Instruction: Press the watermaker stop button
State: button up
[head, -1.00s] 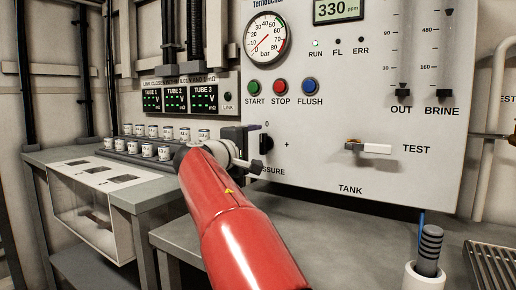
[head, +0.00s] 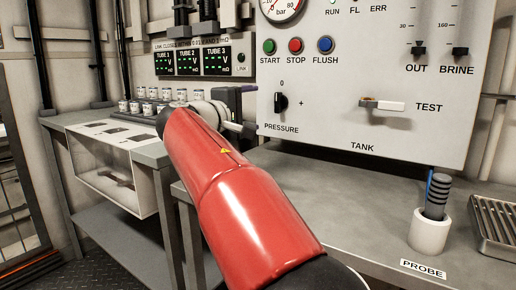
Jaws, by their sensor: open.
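The red STOP button (head: 295,45) sits on the upper left of the pale control panel (head: 345,80), between the green START button (head: 269,46) and the blue FLUSH button (head: 325,45). All three show clear of the arm in the head view. My gripper (head: 240,105) is at the far end of my red arm, below and left of the STOP button and apart from it. It is open, with nothing seen in it. Its fingers are small and partly hidden behind the wrist.
The PRESSURE knob (head: 281,103) and TEST lever (head: 383,105) are on the panel. Left stands a rack of small vials (head: 150,95) below the TUBE displays (head: 190,62). A probe holder (head: 430,233) and a grated tray (head: 496,225) are on the bench. The bench middle is clear.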

aim_at(295, 45)
jog(key=k+j, duration=0.75)
